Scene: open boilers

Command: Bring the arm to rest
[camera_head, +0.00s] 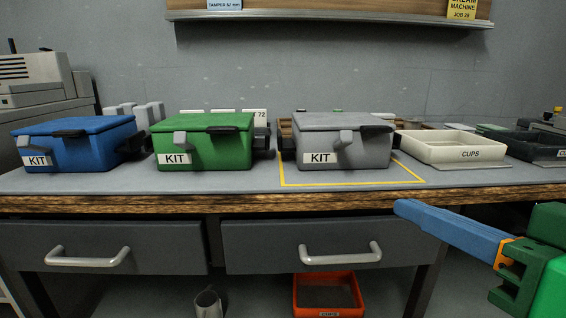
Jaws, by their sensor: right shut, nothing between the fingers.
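My right gripper (412,211) reaches in from the lower right, in front of the bench edge and the right drawer. Its blue fingers are together and hold nothing. A blue kit box (85,150), a green kit box (205,150) and a grey kit box (365,152) stand in a row on the bench. Their lids look closed, with latch pieces on the fronts. The grey box stands inside a yellow outline (410,180). The gripper is apart from all the boxes. My left gripper is not in view.
The bench (230,185) has a wooden front edge and two drawers below. A cream tray (440,153) labelled CUPS and a dark tray (535,152) stand at the right. An orange bin (330,310) and a metal cup (208,303) are underneath. A shelf (330,14) hangs above.

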